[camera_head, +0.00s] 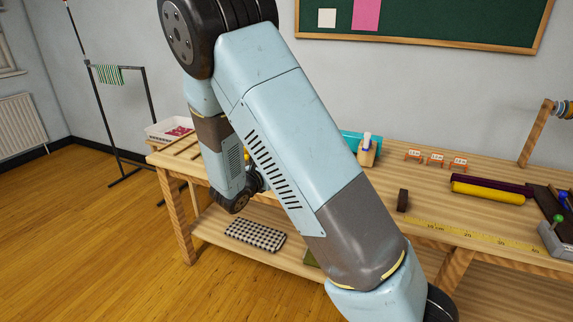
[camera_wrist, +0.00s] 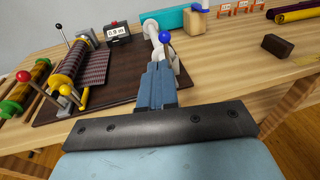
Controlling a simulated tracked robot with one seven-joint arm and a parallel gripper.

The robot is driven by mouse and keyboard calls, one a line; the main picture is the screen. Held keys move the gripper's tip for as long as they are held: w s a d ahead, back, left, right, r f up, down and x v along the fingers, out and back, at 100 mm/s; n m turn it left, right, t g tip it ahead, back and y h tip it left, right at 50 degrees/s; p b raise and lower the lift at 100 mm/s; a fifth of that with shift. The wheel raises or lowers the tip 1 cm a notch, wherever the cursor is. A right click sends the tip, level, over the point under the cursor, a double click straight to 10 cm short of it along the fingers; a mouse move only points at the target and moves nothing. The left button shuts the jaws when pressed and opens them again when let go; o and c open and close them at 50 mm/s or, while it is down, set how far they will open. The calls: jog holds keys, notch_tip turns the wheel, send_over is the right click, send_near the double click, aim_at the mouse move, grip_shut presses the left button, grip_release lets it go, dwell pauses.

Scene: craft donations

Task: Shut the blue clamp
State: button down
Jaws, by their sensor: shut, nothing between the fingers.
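In the wrist view a blue ball knob (camera_wrist: 165,37) stands just beyond my fingertips, beside a pale lever-like part (camera_wrist: 151,28). It appears to belong to the blue clamp, at the right end of a dark board (camera_wrist: 85,128). My gripper (camera_wrist: 160,68) is shut and empty, pointing at the knob from the near side. Whether the fingers touch the clamp cannot be told. The fingers hide part of the clamp, so its lever angle is unclear. In the head view my arm hides the clamp and the gripper.
To the right are a teal box (camera_wrist: 210,14), a wooden block (camera_wrist: 195,20) and a dark block (camera_wrist: 277,46). Bare tabletop lies between.

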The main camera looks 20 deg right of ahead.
jog(key=shift+v, duration=1.2)
jog(key=shift+d+r, duration=0.1)
jog(key=s+d+r+m+g+y, duration=0.2)
jog(key=s+d+r+m+g, duration=0.35)
jog(key=s+m, duration=0.2)
jog(key=s+d+r+m+g+y, duration=0.1)
jog(key=s+d+r+m+g, duration=0.3)
jog(key=s+d+m, duration=0.35)
jog(key=s+a+r+m+t+y, duration=0.2)
jog(key=s+r+m+y, duration=0.2)
jog(key=s, duration=0.4)
jog(key=s+a+r+m+t+y, duration=0.2)
jog(key=s+a+r+m+y, duration=0.1)
jog(key=s+r+m+y, duration=0.2)
jog(key=s+r+m, duration=0.1)
jog(key=s+m, duration=0.1)
jog(key=s, duration=0.1)
jog(key=shift+s+r+m, duration=0.15)
jog(key=shift+s+m, duration=0.15)
jog(key=shift+s, duration=0.1)
jog(key=shift+s, duration=0.1)
